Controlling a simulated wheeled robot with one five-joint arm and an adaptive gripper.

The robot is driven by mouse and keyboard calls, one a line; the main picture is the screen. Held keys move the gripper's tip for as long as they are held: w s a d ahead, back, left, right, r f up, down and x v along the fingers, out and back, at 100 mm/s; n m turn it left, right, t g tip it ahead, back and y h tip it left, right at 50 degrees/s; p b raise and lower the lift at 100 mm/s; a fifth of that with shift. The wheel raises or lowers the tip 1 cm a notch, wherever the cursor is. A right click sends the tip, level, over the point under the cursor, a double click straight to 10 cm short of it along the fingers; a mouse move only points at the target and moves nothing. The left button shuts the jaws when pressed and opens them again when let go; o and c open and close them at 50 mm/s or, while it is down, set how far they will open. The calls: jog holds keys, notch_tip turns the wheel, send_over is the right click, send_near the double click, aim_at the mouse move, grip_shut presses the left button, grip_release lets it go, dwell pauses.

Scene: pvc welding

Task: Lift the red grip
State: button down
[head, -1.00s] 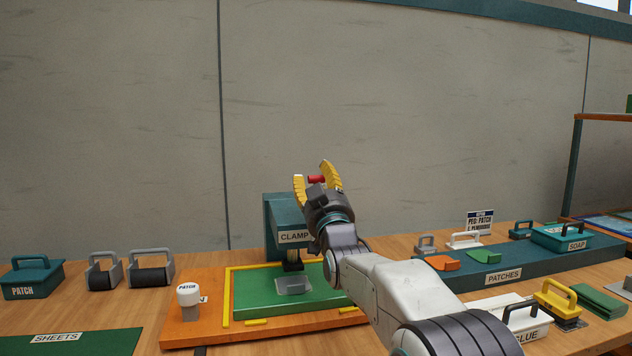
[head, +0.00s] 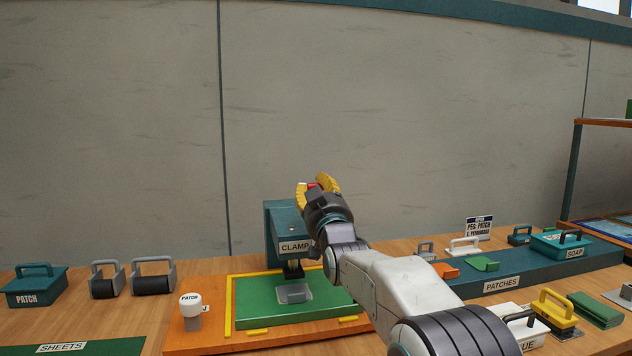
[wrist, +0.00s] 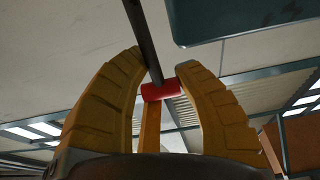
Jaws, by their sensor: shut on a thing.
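The red grip (wrist: 161,90) is a short red cylinder on a dark lever rod (wrist: 143,40) in the wrist view. My gripper (wrist: 163,75) has its yellow fingers closed around the red grip, one on each side. In the head view, my gripper (head: 318,186) is above and just right of the teal clamp (head: 284,222), and a little of the red grip (head: 312,186) shows between the fingers. The clamp stands at the back of the green board, its dark foot over a small grey patch (head: 294,293). The lever's lower end is hidden behind my gripper.
The green board (head: 250,318) lies on an orange base with yellow edge strips. Rollers (head: 152,277) and a teal PATCH box (head: 34,287) are farther left. A teal PATCHES shelf (head: 540,271) is at right.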

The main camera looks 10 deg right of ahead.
jog(key=shift+w+r, duration=0.1)
jog(key=shift+w, duration=0.05)
jog(key=c, duration=0.8)
grip_release()
jog(key=shift+c, duration=0.2)
jog(key=v, duration=1.2)
jog(key=shift+r, duration=0.1)
jog(key=shift+r+p, duration=0.1)
jog(key=shift+p, duration=0.2)
